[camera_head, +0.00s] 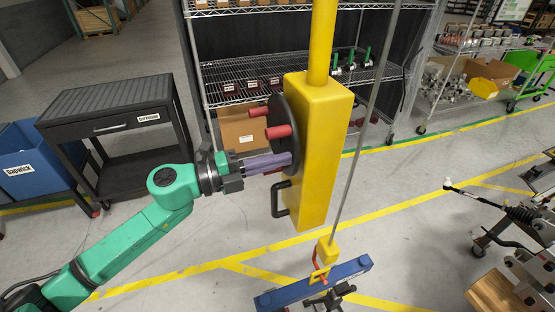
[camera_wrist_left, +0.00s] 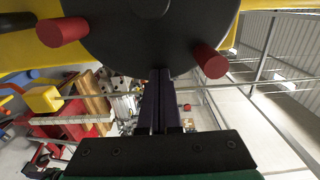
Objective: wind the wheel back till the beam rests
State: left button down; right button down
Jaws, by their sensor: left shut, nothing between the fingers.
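The wheel (camera_head: 284,112) is a black disc with red handle pegs on the side of a yellow post (camera_head: 318,150). In the left wrist view the wheel (camera_wrist_left: 150,35) fills the top, with one red peg (camera_wrist_left: 62,31) at left and another (camera_wrist_left: 208,61) at right. My left gripper (camera_head: 288,161) is shut and empty, its fingertips at the wheel's lower part, between pegs. I cannot tell whether they touch it. The blue beam (camera_head: 292,294) hangs below a yellow hook block (camera_head: 327,250) on a cable. Whether anything supports it is unclear. My right gripper is out of view.
A black handle (camera_head: 281,199) sticks out of the post below the wheel. A black cart (camera_head: 115,130) and blue bin (camera_head: 22,160) stand at left. A wire shelf (camera_head: 245,75) stands behind. Metal fixture parts (camera_head: 530,215) are at right.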

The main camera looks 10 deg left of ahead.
aim_at(273, 129)
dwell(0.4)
pick_arm(q)
jog(key=r+p, duration=0.3)
jog(key=shift+w+a+r, duration=0.25)
jog(key=shift+w+r, duration=0.05)
jog(key=shift+w, duration=0.05)
jog(key=shift+f, duration=0.1)
jog(key=r+p, duration=0.1)
jog(key=w+a+r, duration=0.1)
jog(key=shift+w+r+p, duration=0.2)
jog(key=shift+r+p, duration=0.2)
jog(key=shift+w+r, duration=0.1)
jog(key=shift+w, duration=0.05)
